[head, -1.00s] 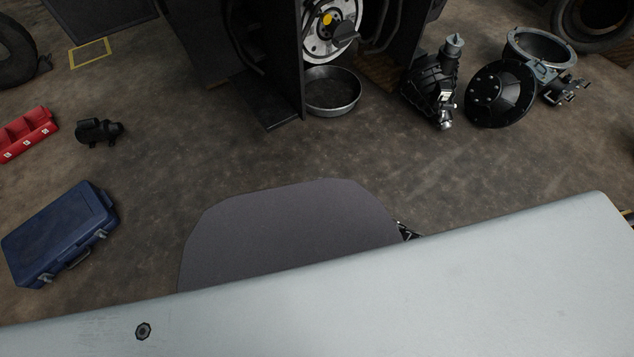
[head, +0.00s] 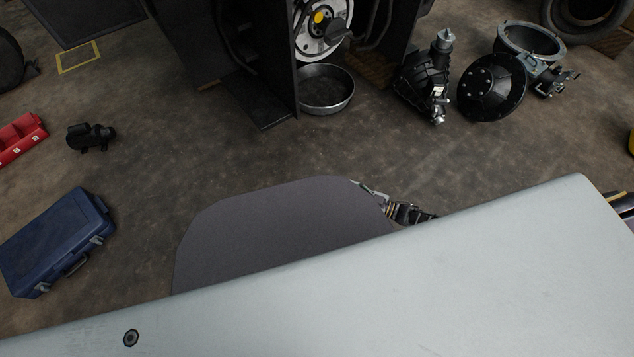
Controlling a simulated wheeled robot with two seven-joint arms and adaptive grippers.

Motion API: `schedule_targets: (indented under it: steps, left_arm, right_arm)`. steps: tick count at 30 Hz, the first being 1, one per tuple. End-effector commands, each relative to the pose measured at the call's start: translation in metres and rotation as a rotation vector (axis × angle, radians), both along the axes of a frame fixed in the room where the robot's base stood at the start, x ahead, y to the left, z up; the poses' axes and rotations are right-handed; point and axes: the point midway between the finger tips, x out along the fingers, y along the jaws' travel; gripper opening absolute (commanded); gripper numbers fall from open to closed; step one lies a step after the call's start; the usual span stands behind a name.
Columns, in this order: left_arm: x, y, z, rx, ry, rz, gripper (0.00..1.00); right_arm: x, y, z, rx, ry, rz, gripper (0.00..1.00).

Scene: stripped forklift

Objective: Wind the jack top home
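I cannot make out the jack or its top in the head view; a large light-grey surface (head: 400,290) across the bottom hides what lies behind it. A jointed black and metal part (head: 395,208), which looks like my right gripper, shows past the upper edge of this surface, its thin end pointing up and left beside a dark grey rounded shape. Its lower part is hidden and its finger opening cannot be read. I see nothing held in it. My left gripper is not in view.
A blue case (head: 55,243), a small black motor (head: 90,137) and a red bin (head: 18,138) lie at left. A round metal pan (head: 326,92) sits by the dark forklift frame. A black pump-like part (head: 425,85) and a domed disc (head: 491,88) stand right. Floor between is clear.

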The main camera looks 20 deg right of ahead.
Motion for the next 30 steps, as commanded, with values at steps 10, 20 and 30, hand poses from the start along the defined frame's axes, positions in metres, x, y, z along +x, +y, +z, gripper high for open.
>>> schedule_targets:
  steps: [10,20,30]
  left_arm:
    - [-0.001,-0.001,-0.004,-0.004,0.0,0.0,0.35]
    - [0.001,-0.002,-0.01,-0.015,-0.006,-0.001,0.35]
    - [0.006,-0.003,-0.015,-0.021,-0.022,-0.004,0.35]
  right_arm:
    - [0.019,0.023,0.0,0.002,-0.002,0.002,0.63]
    - [0.046,0.056,0.0,0.002,-0.001,0.001,0.63]
    - [0.074,0.09,0.0,0.002,-0.001,0.0,0.63]
